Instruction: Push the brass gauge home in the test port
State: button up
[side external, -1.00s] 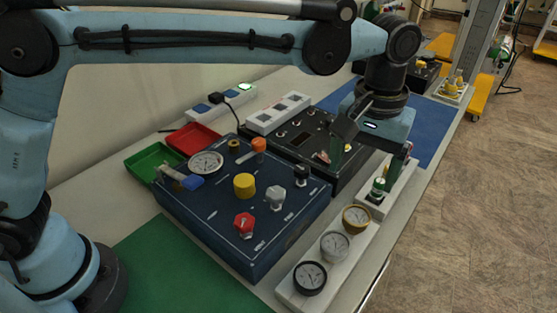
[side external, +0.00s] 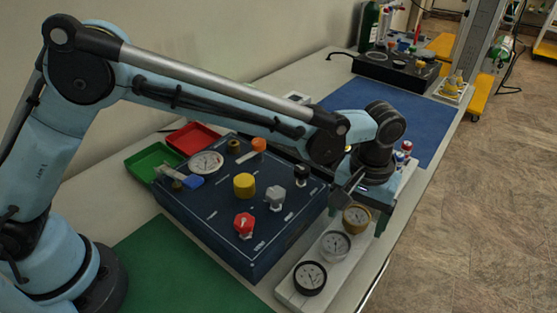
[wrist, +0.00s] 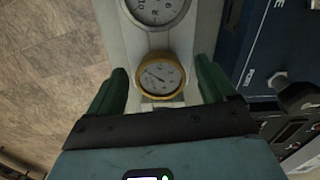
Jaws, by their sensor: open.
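The brass gauge (side external: 356,218) has a gold rim and pale dial and sits at the far end of a white gauge rack. In the wrist view the brass gauge (wrist: 160,77) lies face up between the green fingers of my gripper (wrist: 162,72). My gripper is open, with a finger on each side of the gauge and gaps showing on both sides. I cannot tell how high the fingertips are. The blue panel box (side external: 215,225) stands left of the rack.
A silver gauge (side external: 334,245) and black gauge (side external: 310,278) share the white rack (side external: 293,298). Red (side external: 245,224) and yellow (side external: 244,186) knobs rise from the panel. Red (side external: 192,136) and green (side external: 153,160) trays lie behind it. The blue mat (side external: 350,103) has free room.

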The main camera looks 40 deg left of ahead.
jog(key=shift+f, duration=0.5)
jog(key=c, duration=1.2)
jog(key=shift+r, duration=0.2)
jog(key=shift+c, duration=0.2)
